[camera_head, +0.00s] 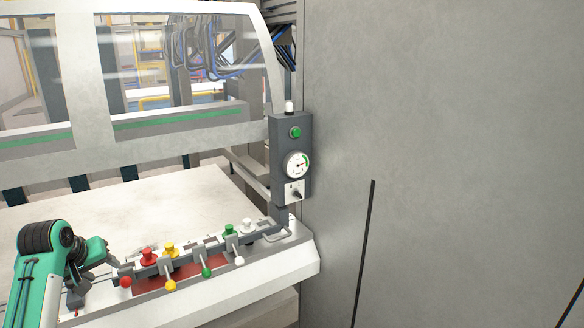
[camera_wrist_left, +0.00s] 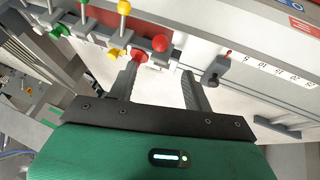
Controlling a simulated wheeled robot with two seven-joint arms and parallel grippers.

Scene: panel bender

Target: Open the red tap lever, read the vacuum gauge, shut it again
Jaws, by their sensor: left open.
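The red tap lever ends in a red ball (camera_head: 126,282) at the left end of the tap row; its rod is mostly hidden. A red knob (camera_head: 146,252) sits behind it. In the left wrist view the red ball (camera_wrist_left: 160,43) and red knob (camera_wrist_left: 138,56) lie close together, just beyond the fingertips. My left gripper (camera_head: 97,280) is open and empty beside the red lever; it also shows in the left wrist view (camera_wrist_left: 158,70). The round vacuum gauge (camera_head: 297,165) faces me on a grey post, its needle pointing right towards a green arc. My right gripper is out of view.
Yellow (camera_head: 170,285), green (camera_head: 207,272) and white (camera_head: 239,260) ball levers continue the row to the right. A green button (camera_head: 295,132) and a black switch sit on the gauge post. A large grey cabinet (camera_head: 440,140) stands at right. The pale machine table (camera_head: 120,205) is clear.

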